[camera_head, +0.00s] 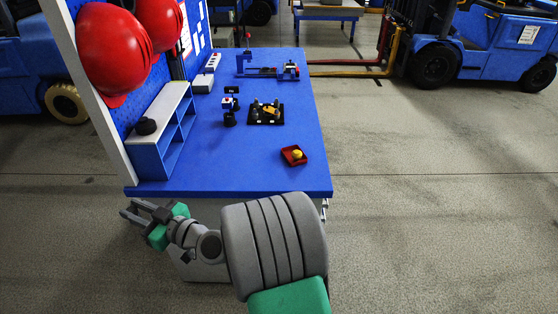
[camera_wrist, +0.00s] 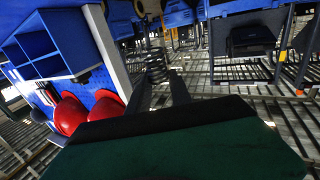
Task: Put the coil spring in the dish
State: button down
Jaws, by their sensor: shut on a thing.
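My gripper (camera_head: 130,209) is beyond the near left corner of the blue table, low and pointing left in the head view. In the wrist view its fingers are closed around a dark coil spring (camera_wrist: 155,66), seen at their far end.
A black plate with parts (camera_head: 266,121) and a small stand (camera_head: 229,118) are mid-table. The front middle is clear.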

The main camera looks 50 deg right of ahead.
aim_at(289, 152)
jog(key=z, duration=3)
jog(key=i, duration=3.4)
jog(key=u, duration=5.5)
